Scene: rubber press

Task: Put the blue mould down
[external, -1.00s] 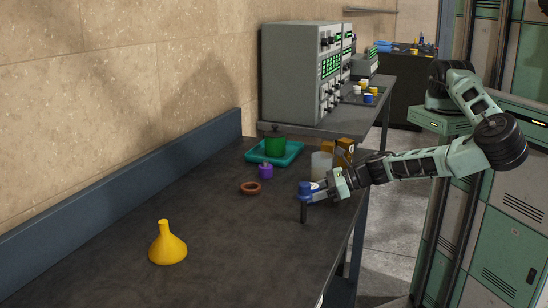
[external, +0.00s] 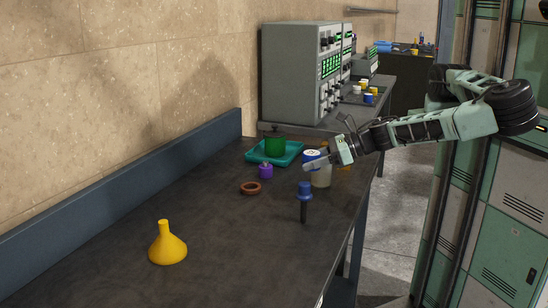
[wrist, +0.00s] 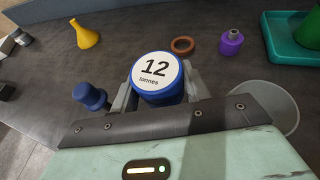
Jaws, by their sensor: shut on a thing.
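The blue mould (wrist: 158,92) is a round blue cylinder with a white top reading "12 tonnes". My gripper (wrist: 160,95) is shut on it, one finger on each side, in the wrist view. In the external view the mould (external: 312,154) shows blue and white at the fingertips of my gripper (external: 316,161). It appears held above the dark table (external: 225,230), in front of a pale translucent cup (external: 321,178). Its underside is hidden in the wrist view, and I cannot tell its exact height.
A blue-topped black-stemmed tool (external: 304,201) stands close by, left of my gripper in the wrist view. A brown ring (external: 250,188), purple bottle (external: 265,171), teal tray (external: 290,152) with a green pot (external: 275,146) and yellow funnel (external: 167,245) are around. The table between funnel and tool is clear.

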